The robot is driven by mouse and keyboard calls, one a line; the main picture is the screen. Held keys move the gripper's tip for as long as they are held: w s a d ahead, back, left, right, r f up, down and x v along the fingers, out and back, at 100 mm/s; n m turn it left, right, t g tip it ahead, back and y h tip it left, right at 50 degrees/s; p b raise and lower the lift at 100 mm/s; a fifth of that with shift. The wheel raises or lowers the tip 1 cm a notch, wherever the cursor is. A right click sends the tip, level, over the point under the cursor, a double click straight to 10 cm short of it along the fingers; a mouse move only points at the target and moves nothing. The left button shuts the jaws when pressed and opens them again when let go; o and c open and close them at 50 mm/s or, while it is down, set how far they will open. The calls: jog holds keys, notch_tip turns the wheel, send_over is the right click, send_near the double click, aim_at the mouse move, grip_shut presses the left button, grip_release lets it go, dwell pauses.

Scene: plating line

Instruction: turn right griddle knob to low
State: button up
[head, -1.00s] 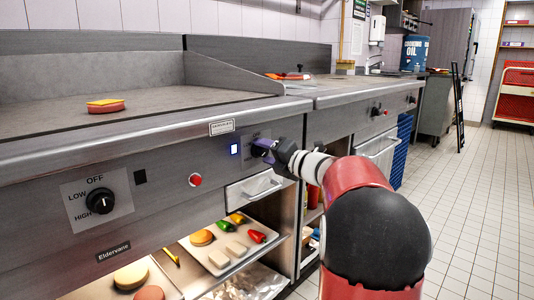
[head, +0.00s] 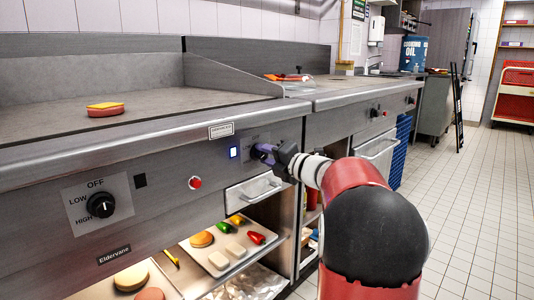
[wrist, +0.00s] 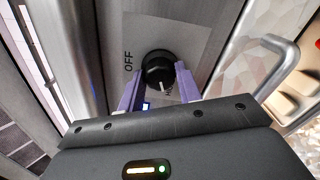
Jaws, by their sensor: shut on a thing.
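The right griddle knob (wrist: 156,60) is a round black dial with a white pointer mark, on a panel beside the griddle front's blue light. In the wrist view, OFF is printed left of it. The pointer is turned away from OFF, toward the lower side; a partly hidden label starting with H is near it. My gripper (wrist: 159,88) has its purple fingers on either side of the knob, shut on it. In the head view, my gripper (head: 266,153) hides most of this knob.
The lit blue light (head: 233,152) and a red button (head: 195,183) are left of my gripper. The left knob (head: 100,204) points right of its labels. A drawer handle (head: 262,188) lies just below my gripper. A patty with cheese (head: 105,110) lies on the griddle.

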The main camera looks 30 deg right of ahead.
jog(key=m+p, duration=0.2)
jog(key=m, duration=0.1)
jog(key=m+p, duration=0.5)
jog(key=m, duration=0.2)
jog(key=shift+w+a+r, duration=0.1)
jog(key=shift+a+r, duration=0.05)
jog(key=shift+r, duration=0.1)
jog(key=shift+m, duration=0.3)
jog(key=o, duration=0.9)
jog(key=shift+o, duration=0.4)
jog(key=shift+w+a+f, duration=0.15)
